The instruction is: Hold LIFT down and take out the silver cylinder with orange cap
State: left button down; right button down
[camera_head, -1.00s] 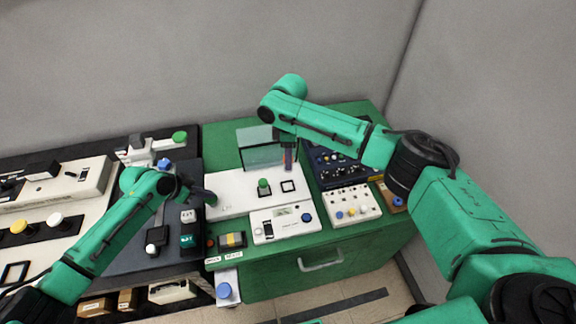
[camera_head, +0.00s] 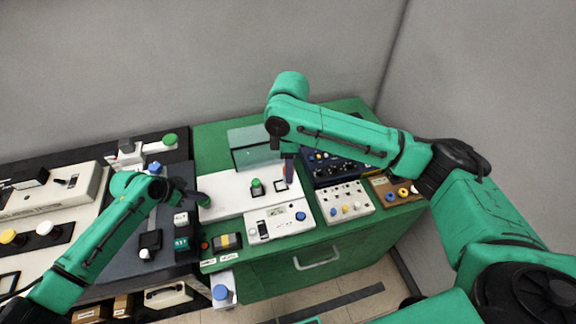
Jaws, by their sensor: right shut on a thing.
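A white panel (camera_head: 228,201) on the green cabinet carries a green button (camera_head: 257,188) and a black square outline (camera_head: 281,184). I cannot read a LIFT label on it. My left gripper (camera_head: 203,199) is low at the panel's left end; its fingers are too small to tell open or shut. My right gripper (camera_head: 288,172) points down over the panel's right part, close to the square outline. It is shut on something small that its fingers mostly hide. I cannot make out a silver cylinder or its orange cap clearly.
A clear glassy box (camera_head: 253,148) stands behind the panel. A white meter box (camera_head: 281,224), a white knob box (camera_head: 345,203) and a dark blue panel (camera_head: 330,166) crowd the cabinet top. A dark bench (camera_head: 165,248) with several switches lies left.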

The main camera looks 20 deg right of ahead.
pick_arm(q)
notch_tip(320, 180, up, 8)
dwell(0.8)
dwell(0.3)
